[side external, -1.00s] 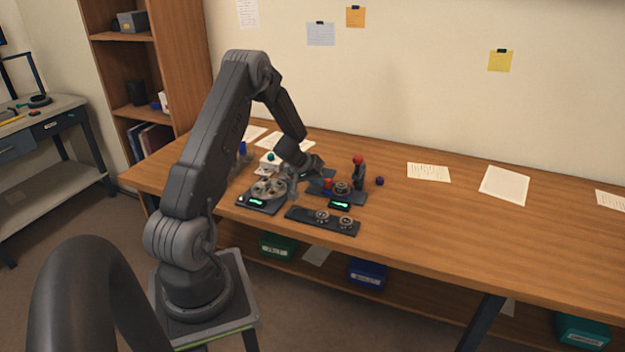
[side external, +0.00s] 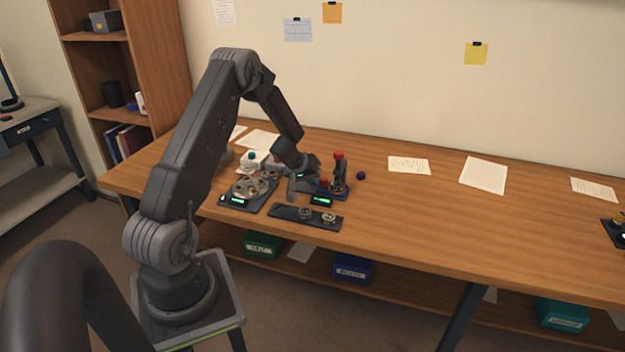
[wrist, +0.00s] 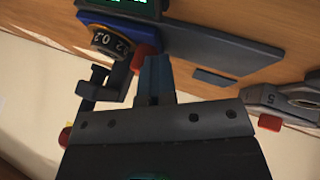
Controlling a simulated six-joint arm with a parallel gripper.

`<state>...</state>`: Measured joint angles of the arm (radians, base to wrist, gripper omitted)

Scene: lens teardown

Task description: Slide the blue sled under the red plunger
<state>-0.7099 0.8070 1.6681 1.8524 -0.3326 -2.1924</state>
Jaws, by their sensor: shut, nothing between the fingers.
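The press with the red-knobbed plunger (side external: 338,156) stands on a dark blue base at mid table; the knob also shows in the wrist view (wrist: 65,136). The blue sled (side external: 331,195) lies low on this base and carries a marked lens ring (wrist: 107,40) and a red block (wrist: 146,58). My wrist hides part of the press base in the side view.
A dark tray (side external: 285,212) with two rings lies in front. A round multi-lens station (side external: 250,187) and a white box with a teal button (side external: 253,158) stand to the left. A purple ball (side external: 361,176) lies right of the press. The table farther right is mostly clear.

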